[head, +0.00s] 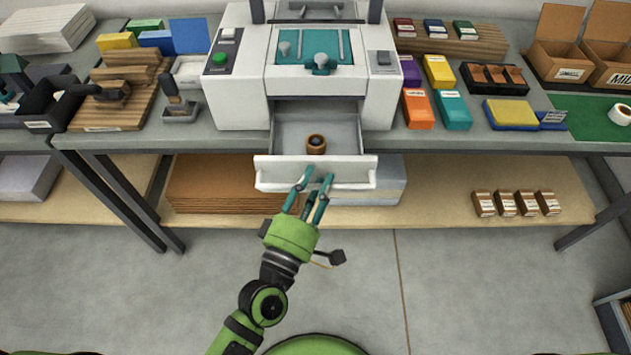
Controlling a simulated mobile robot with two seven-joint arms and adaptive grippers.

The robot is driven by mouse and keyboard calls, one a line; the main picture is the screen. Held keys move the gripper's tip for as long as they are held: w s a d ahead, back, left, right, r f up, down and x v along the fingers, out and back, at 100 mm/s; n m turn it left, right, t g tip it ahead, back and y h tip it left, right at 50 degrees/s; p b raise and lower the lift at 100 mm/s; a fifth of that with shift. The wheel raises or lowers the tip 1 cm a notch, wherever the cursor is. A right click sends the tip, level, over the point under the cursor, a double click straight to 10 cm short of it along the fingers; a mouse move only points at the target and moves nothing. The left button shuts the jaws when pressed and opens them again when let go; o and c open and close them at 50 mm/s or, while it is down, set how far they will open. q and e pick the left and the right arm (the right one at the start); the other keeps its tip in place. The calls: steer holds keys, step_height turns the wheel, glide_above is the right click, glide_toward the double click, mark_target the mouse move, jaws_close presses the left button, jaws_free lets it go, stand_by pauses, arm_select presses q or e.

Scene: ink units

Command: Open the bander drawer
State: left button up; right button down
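The bander (245,72) is a white machine with a teal panel on the workbench. Its white drawer (270,174) stands pulled out at the front, towards me. The open inside shows a small brown ring-shaped roll (316,144). My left gripper (318,173) is at the middle of the drawer front, with its teal fingers apart and overlapping the front panel in the head view. I cannot tell whether the fingers touch the panel, and any handle there is hidden by them. My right gripper is not in view.
Coloured boxes (418,108) stand right of the bander. Wooden boards (112,105) lie to its left. A lower shelf (430,205) holds a brown stack (220,180) and several small brown packs (505,203). The floor before the bench is clear.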

arm_select(q)
steer(key=v, duration=1.2)
stand_by(0.4)
steer(key=s+a+f+m+g+y, duration=0.1)
steer(key=a+f+m+g, duration=0.25)
steer(key=f, duration=0.85)
steer(key=s+a+f+m+g+y, duration=0.1)
steer(key=a+f+m+g+y, duration=0.2)
steer(key=f, duration=0.8)
steer(key=s+a+f+m+g, duration=0.1)
steer(key=a+f+m+g, duration=0.2)
steer(key=f, duration=0.9)
steer(key=s+a+f+m+g+y, duration=0.2)
steer(key=s+a+f+g, duration=0.2)
steer(key=s+f, duration=0.3)
steer(key=s+a+f+m+g+y, duration=0.1)
steer(key=s+a+f+m+g, duration=0.2)
steer(key=s+f, duration=0.4)
steer(key=s+a+g, duration=0.1)
steer(key=s, duration=0.5)
steer(key=shift+f+y, duration=0.35)
steer(key=shift+y, duration=0.05)
